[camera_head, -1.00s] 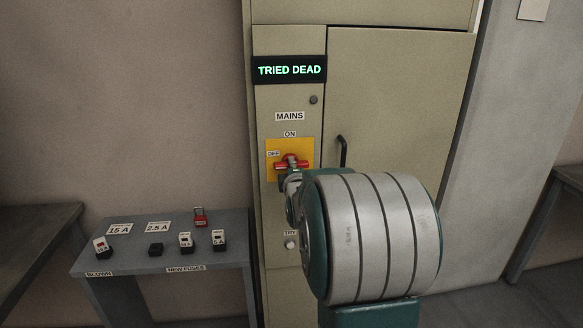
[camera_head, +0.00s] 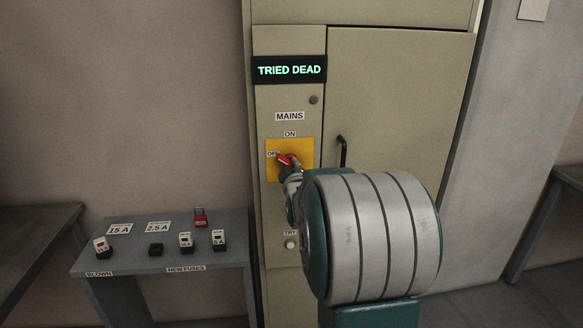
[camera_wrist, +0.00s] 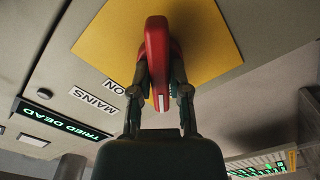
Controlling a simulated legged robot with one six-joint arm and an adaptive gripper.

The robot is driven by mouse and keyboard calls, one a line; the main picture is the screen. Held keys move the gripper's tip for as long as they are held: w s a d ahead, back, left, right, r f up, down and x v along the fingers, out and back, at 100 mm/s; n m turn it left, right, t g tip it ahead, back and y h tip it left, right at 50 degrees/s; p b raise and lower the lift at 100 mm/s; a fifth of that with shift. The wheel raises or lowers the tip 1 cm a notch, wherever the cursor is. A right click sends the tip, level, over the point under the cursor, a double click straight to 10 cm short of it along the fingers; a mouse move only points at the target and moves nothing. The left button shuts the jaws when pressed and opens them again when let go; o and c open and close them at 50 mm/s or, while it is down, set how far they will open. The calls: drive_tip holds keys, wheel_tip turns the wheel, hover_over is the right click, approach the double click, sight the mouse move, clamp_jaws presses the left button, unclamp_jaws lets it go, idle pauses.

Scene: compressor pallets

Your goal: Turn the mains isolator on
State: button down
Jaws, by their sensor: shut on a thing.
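The mains isolator has a red handle (camera_head: 287,160) on a yellow plate (camera_head: 304,148), with an ON label (camera_head: 290,134) above it and an OFF label (camera_head: 272,154) at its left. The handle sits tilted, its visible end up and left near OFF. In the wrist view the red handle (camera_wrist: 157,40) stands between my two fingers over the yellow plate (camera_wrist: 205,35). My gripper (camera_wrist: 160,82) is shut on the handle, one finger on each side. In the head view my wrist hides the handle's lower part.
A display (camera_head: 290,69) reads TRIED DEAD. A cabinet door handle (camera_head: 343,151) is right of the plate, and a TRY button (camera_head: 290,244) is below. A grey bench (camera_head: 130,258) at left bears several fuses and a red padlock (camera_head: 201,217).

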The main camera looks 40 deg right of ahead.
drive_tip(key=m, duration=0.5)
drive_tip(key=shift+f+m, duration=0.25)
drive_tip(key=shift+m, duration=0.05)
drive_tip(key=m, duration=0.4)
drive_tip(key=shift+m, duration=0.3)
drive_tip(key=shift+f, duration=0.1)
drive_tip(key=c, duration=0.6)
unclamp_jaws()
drive_tip(key=shift+c, duration=0.2)
drive_tip(key=shift+o, duration=0.2)
drive_tip(key=shift+w, duration=0.1)
drive_tip(key=shift+r, duration=0.2)
drive_tip(key=v, duration=1.2)
